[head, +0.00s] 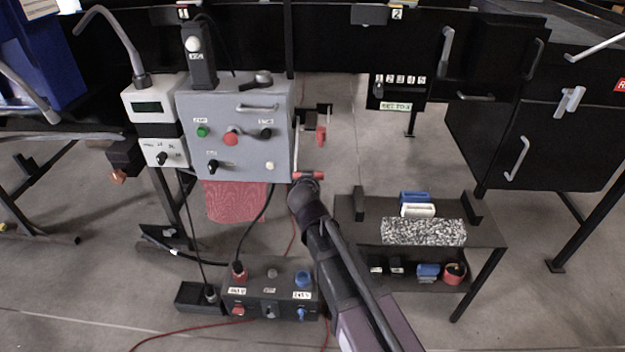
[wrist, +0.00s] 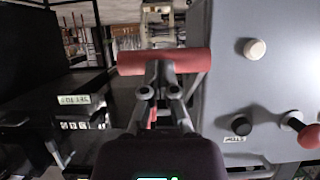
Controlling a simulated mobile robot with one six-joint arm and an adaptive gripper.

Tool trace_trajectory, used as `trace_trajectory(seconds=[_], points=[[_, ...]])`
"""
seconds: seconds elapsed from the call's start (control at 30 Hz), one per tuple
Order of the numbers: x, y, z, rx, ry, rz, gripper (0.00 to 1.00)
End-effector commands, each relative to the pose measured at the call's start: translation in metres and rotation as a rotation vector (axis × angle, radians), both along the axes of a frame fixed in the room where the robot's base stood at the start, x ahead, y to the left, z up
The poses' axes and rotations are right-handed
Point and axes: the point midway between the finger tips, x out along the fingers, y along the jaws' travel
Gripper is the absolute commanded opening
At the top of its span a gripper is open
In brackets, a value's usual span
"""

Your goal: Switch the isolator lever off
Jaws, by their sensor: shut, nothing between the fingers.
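The isolator lever's red cross grip (head: 310,175) shows at the lower right side of the grey control cabinet (head: 275,130), at the lower end of a thin grey rod that runs down the cabinet's side. My gripper (head: 304,183) is shut and empty, with its tips right at the grip. In the wrist view the red grip (wrist: 190,61) lies crosswise just beyond the fingertips (wrist: 165,78). It is not between the fingers. I cannot tell whether they touch. The cabinet (wrist: 220,75) fills the right of the wrist view. The lever's pivot is not clear.
A smaller red part (head: 321,136) hangs on a bracket behind the lever. The cabinet front has green, red, black and white controls. A low black bench (head: 350,210) with blue and white items stands right of my arm. A socket box (head: 270,290) with cables lies below.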

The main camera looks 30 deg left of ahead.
Motion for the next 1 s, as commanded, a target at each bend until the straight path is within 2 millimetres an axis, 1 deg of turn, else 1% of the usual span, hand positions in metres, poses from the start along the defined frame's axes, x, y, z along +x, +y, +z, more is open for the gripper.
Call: trace_trajectory(seconds=[0.07, 0.27, 0.47, 0.67, 0.7, 0.77, 1.0], points=[[0.002, 0.001, -0.001, -0.001, 0.004, -0.005, 0.00], [0.000, -0.002, 0.004, -0.001, 0.004, -0.005, 0.00], [-0.007, -0.008, 0.016, 0.000, 0.001, -0.005, 0.00], [-0.017, -0.015, 0.033, 0.001, -0.002, -0.004, 0.00], [-0.021, -0.017, 0.034, 0.001, -0.003, -0.002, 0.00], [-0.034, -0.022, 0.030, 0.001, -0.003, 0.000, 0.00], [-0.073, -0.039, 0.028, 0.002, -0.003, -0.001, 0.00]])
